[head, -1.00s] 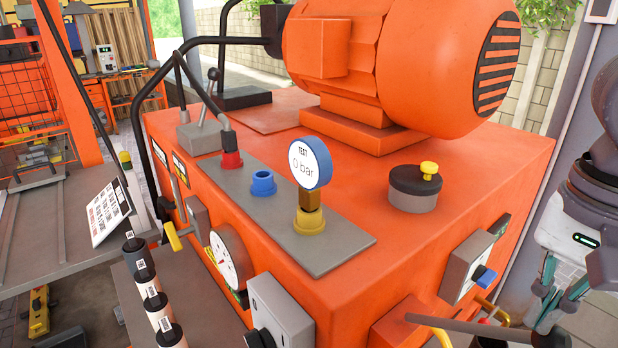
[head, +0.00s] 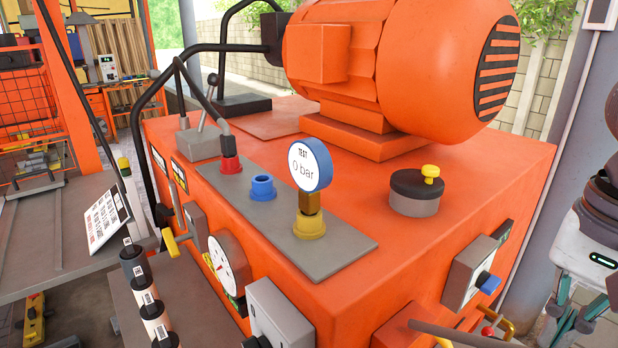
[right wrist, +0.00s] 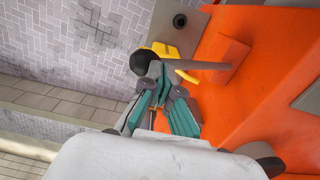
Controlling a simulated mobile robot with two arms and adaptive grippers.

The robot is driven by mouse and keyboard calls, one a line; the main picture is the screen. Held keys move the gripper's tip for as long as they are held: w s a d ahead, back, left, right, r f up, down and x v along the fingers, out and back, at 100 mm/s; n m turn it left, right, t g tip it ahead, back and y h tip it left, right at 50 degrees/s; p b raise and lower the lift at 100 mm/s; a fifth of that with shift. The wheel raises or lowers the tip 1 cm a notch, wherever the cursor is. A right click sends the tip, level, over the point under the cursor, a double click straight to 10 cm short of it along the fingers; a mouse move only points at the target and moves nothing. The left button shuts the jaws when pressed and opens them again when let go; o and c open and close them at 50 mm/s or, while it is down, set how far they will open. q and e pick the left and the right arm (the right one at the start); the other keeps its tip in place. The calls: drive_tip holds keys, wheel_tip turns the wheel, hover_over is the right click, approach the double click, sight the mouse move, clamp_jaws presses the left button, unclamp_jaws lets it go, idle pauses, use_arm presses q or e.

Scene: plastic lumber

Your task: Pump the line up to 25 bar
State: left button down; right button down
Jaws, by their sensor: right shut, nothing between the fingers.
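The round test gauge (head: 310,166) stands upright on the yellow port (head: 309,226) and reads 0 bar. A grey pump lever (head: 470,335) comes out of the orange block at the bottom right of the head view. In the right wrist view the lever (right wrist: 205,65) ends in a black knob (right wrist: 143,61). My right gripper (right wrist: 158,80) is shut and empty, with its fingertips at the knob end; whether they touch it is unclear. In the head view only its upper teal fingers show, with the tips cut off. My left gripper is not in view.
The orange power unit (head: 370,200) fills the middle, with an orange motor (head: 410,60) on top. A blue port (head: 262,187) and a red hose fitting (head: 230,165) share the grey plate.

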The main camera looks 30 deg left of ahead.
drive_tip(key=shift+s+d+f+b, duration=0.1)
drive_tip(key=shift+d+f+b, duration=0.25)
drive_tip(key=shift+f+b, duration=0.25)
drive_tip(key=shift+f, duration=0.1)
drive_tip(key=shift+s+d+f+b, duration=0.1)
drive_tip(key=shift+d+f+b, duration=0.2)
drive_tip(key=shift+f+b, duration=0.3)
drive_tip(key=shift+s+d+f+b, duration=0.1)
drive_tip(key=shift+d+f+b, duration=0.05)
drive_tip(key=shift+f+b, duration=0.3)
drive_tip(key=w+a+r+p, duration=0.1)
drive_tip(key=a+r+p, duration=0.2)
drive_tip(key=r+p, duration=0.3)
drive_tip(key=w+a+r+p, duration=0.1)
drive_tip(key=a+r+p, duration=0.1)
drive_tip(key=r+p, duration=0.5)
wheel_tip(320, 180, up, 2)
drive_tip(key=shift+a+r+p, duration=0.1)
drive_tip(key=shift+a+p, duration=0.2)
drive_tip(key=shift+a, duration=0.1)
idle(0.3)
